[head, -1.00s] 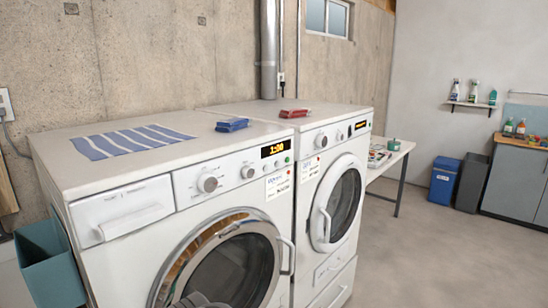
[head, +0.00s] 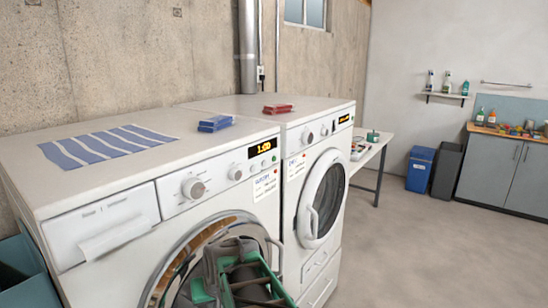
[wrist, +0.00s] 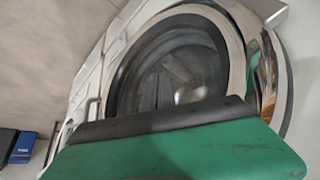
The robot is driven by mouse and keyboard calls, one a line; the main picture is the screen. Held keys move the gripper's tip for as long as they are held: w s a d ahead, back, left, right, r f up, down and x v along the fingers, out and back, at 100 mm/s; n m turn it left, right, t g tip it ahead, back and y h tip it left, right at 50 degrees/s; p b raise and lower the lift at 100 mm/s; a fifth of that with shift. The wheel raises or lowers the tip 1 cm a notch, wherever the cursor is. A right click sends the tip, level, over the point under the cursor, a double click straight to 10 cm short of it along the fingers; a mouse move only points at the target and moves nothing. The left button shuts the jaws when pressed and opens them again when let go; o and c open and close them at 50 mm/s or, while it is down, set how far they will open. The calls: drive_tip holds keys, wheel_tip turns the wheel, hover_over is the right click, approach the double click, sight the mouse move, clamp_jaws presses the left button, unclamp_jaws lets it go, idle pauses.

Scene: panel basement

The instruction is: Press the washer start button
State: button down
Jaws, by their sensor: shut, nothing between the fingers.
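The washer (head: 90,210) is the nearer white machine at left, with a detergent drawer, two knobs and a lit display (head: 262,148) reading 1:00. Small buttons (head: 270,161) sit just below the display; one looks green, but they are too small to read. My gripper (head: 238,262), green and dark grey, is shut and empty in front of the washer's round door, below the control panel and apart from the buttons. In the wrist view, my green gripper part (wrist: 180,145) covers the bottom, with the chrome-ringed door (wrist: 175,65) behind it. The buttons are not clear there.
A second white machine (head: 320,200) stands against the washer's right side. A striped cloth (head: 108,144), blue box (head: 215,124) and red box (head: 277,111) lie on top. The door handle (head: 277,262) juts out near my gripper. Open floor (head: 410,255) lies at right.

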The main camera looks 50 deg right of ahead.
sight(274, 159)
drive_tip(key=w+d+r+m+t+h, duration=0.2)
drive_tip(key=d+r, duration=0.1)
drive_tip(key=d, duration=0.8)
drive_tip(key=w+d+r+m+t+h, duration=0.1)
drive_tip(key=d+r+m+t+h, duration=0.15)
drive_tip(key=d, duration=0.85)
drive_tip(key=s+d+r+m+t+h, duration=0.2)
drive_tip(key=d+r+h, duration=0.1)
drive_tip(key=d+r, duration=0.5)
drive_tip(key=s+d+r+m+t+h+p, duration=0.1)
drive_tip(key=d+r+m+t+h, duration=0.2)
drive_tip(key=d+r, duration=0.5)
wheel_tip(274, 159, up, 3)
drive_tip(key=shift+s+f+h, duration=0.2)
drive_tip(key=shift+s+h, duration=0.15)
drive_tip(key=shift+w+m+p, duration=0.1)
drive_tip(key=shift+m+p, duration=0.15)
drive_tip(key=shift+p, duration=0.05)
drive_tip(key=w+p, duration=0.4)
drive_tip(key=w, duration=0.4)
drive_tip(key=shift+w+a, duration=0.35)
drive_tip(key=shift+a, duration=0.1)
